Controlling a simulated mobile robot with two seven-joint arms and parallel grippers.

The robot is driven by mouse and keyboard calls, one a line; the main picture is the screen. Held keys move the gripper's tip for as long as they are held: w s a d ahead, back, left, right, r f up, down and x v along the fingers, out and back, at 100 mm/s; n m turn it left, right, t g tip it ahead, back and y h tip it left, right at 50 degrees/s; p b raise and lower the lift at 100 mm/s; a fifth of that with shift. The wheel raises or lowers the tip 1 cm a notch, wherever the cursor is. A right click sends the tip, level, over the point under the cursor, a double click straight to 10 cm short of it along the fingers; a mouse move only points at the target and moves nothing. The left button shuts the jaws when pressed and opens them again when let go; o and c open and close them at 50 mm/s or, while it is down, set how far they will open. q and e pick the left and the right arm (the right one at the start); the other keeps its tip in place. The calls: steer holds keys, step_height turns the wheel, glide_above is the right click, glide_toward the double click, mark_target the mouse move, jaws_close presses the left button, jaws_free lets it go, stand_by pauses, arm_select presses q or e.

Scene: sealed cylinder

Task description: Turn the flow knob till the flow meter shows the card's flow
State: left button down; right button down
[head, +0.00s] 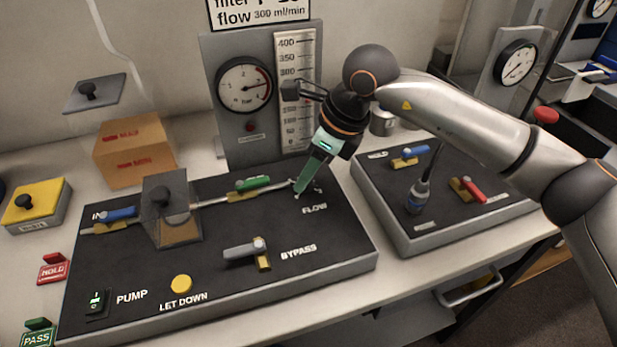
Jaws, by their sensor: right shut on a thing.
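My right gripper (308,178) reaches down from the right to the flow knob, at the FLOW label on the dark panel. It is shut on the knob, which its fingers and pads mostly hide. The flow meter (292,125) is a white upright scale behind the panel, marked up to 400. My gripper's wrist covers part of its middle. A small red mark shows beside the scale below 300; the exact reading is not clear. The card (262,15) above reads flow 300 ml/min; its top is cut off. My left gripper is out of view.
The panel (330,262) also carries a green lever (253,183), a blue lever (118,215), a grey bypass lever (240,251), a yellow let-down button (181,284) and a pump switch (95,302). A round gauge (244,86) stands left of the meter. A second panel (405,241) stands right.

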steer(key=shift+f+m+t+b, duration=0.2)
steer(key=shift+m+t+b, duration=0.2)
steer(key=shift+m+b, duration=0.45)
steer(key=shift+s+a+m+h+b, duration=0.1)
steer(key=shift+m+h+b, duration=0.3)
steer(key=shift+m+b, duration=0.5)
steer(key=shift+m+t+h+b, duration=0.3)
steer(key=shift+m+t+b, duration=0.2)
steer(key=shift+m+b, duration=0.35)
steer(key=shift+m, duration=0.5)
steer(key=shift+a+r+m+h+b, duration=0.1)
steer(key=shift+m+h+b, duration=0.2)
steer(key=shift+m+b, duration=0.4)
steer(key=shift+s+r+m+t+b, duration=0.1)
steer(key=shift+m+t+b, duration=0.2)
steer(key=shift+m+b, duration=0.25)
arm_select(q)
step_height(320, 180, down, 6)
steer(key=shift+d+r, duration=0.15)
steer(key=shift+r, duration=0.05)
arm_select(e)
steer(key=shift+m+h, duration=0.25)
steer(key=shift+h, duration=0.05)
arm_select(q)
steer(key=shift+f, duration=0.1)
